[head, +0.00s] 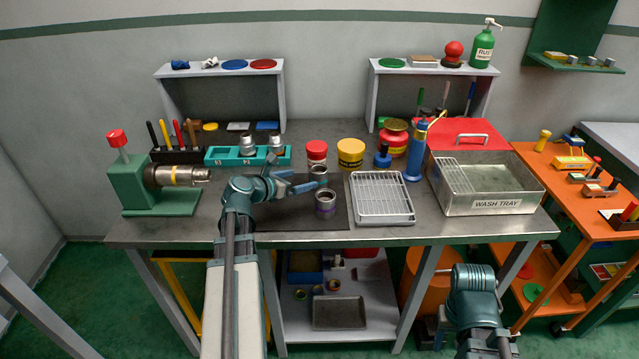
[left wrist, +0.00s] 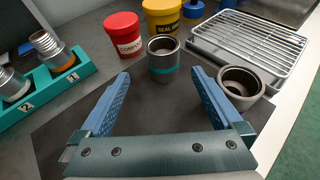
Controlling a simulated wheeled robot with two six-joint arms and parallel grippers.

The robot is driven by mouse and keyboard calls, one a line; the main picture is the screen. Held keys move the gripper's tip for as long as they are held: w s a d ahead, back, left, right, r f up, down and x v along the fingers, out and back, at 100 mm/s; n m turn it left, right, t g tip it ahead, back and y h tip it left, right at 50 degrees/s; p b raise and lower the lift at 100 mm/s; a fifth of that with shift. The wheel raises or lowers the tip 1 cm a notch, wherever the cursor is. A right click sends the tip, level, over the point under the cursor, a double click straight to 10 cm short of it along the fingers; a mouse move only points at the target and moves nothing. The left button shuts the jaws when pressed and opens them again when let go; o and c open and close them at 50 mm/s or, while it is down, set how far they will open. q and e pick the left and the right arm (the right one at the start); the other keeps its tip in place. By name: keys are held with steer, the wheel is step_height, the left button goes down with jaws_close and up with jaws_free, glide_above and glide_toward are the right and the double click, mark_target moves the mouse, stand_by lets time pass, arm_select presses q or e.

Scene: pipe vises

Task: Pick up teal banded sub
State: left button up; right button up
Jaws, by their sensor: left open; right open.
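The teal banded sub is a short grey metal cylinder with a teal band; it stands upright on the dark mat in the left wrist view (left wrist: 163,62). In the head view it stands just past my left gripper (head: 308,179), its top part showing (head: 318,171). My left gripper (left wrist: 160,74) is open and empty, its blue fingers pointing at the sub, which shows between and just beyond the tips. A similar sub with a purple band (head: 325,200) stands close by, just outside the right finger in the left wrist view (left wrist: 240,86). My right gripper's fingers do not show.
Red (head: 317,150) and yellow (head: 350,152) tubs stand behind the sub. A wire rack (head: 382,196) lies to the right, before the wash tray (head: 490,204). A teal numbered holder (head: 222,156) and a green pipe vise (head: 128,185) are at the left.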

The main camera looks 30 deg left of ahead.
mark_target(313, 177)
arm_select(q)
steer(key=shift+b+x, duration=0.55)
steer(key=shift+x, duration=1.7)
steer(key=x, duration=0.1)
steer(key=b+x, duration=0.1)
steer(key=x, duration=0.1)
steer(key=b+x, duration=0.1)
steer(key=x, duration=0.1)
steer(key=shift+d, duration=0.3)
steer(key=shift+c, duration=0.6)
jaws_close()
steer(key=shift+r, duration=0.1)
step_height(313, 177, up, 10)
steer(key=p, duration=1)
